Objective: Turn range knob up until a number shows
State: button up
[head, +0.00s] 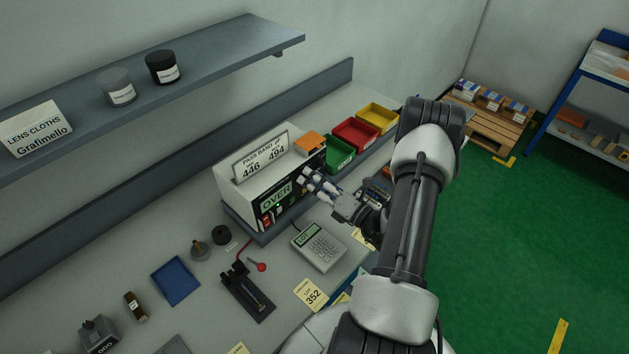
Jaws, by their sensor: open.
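The meter (236,203) is a white box with a dark front panel, standing on the bench. Its green display (276,196) reads "OVER". A card (262,158) on top reads "PASS BAND", 446 and 494. My gripper (308,178) is open, with its fingertips at the right part of the meter's front panel. The range knob cannot be made out; my fingers cover that part of the panel. I cannot tell whether the fingers touch anything.
Green (339,154), red (356,134) and yellow (377,118) bins stand behind my gripper along the bench. A keypad unit (318,247) lies in front of the meter, near a "352" card (311,295). A black fixture with a red-ended lever (247,290) lies left of that card. A shelf (215,55) overhangs.

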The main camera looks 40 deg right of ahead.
jog(key=shift+s, duration=0.1)
jog(key=s+d+f, duration=0.1)
jog(key=s, duration=1)
jog(key=shift+s+d, duration=0.25)
jog(key=shift+s, duration=0.1)
jog(key=shift+w, duration=0.1)
